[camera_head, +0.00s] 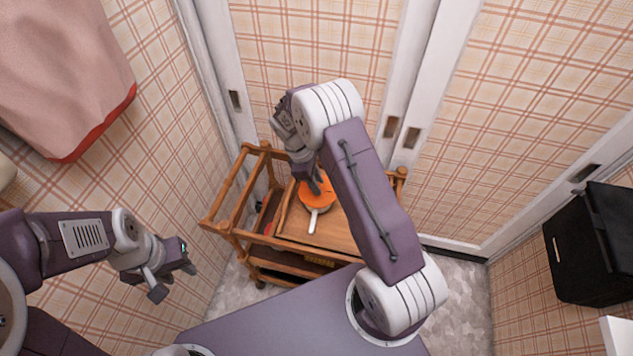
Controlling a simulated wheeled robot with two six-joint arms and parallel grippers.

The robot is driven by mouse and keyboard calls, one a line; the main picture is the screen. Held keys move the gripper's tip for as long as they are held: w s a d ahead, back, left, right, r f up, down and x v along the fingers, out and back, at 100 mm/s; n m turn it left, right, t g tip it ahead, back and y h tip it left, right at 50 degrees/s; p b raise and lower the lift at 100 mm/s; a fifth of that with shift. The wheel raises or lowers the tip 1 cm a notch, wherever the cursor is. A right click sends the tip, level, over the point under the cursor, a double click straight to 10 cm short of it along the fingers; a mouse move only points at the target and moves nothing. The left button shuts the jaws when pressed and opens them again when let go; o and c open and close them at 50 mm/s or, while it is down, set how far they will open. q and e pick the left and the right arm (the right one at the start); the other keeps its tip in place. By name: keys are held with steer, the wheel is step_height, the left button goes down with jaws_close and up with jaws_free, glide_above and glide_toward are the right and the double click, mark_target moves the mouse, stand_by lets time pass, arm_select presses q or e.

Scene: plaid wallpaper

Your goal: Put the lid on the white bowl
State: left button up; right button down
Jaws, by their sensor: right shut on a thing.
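An orange round lid (318,199) is over the top of a wooden cart. My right gripper (315,186) reaches down to it from above and is shut on it; the fingertips are partly hidden by my arm and wrist. A white handle-like part (313,221) sticks out below the lid toward the front. Apart from this part, I cannot make out the white bowl; it may be hidden under the lid. I cannot tell whether the lid touches anything beneath it. My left gripper (176,282) is open and empty, off to the left of the cart.
The wooden cart (232,196) has raised rails around its top and a lower shelf. It stands close to the plaid wall and white door frames. A black box (590,245) is at the right. A pink cloth (60,75) hangs at the upper left. Grey floor (462,275) shows right of the cart.

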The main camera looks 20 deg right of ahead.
steer(key=shift+f+p, duration=0.4)
steer(key=shift+f, duration=0.1)
stand_by(1.2)
steer(key=c, duration=1.1)
jaws_free()
steer(key=p+v, duration=0.1)
steer(key=v, duration=0.8)
steer(key=shift+r, duration=0.15)
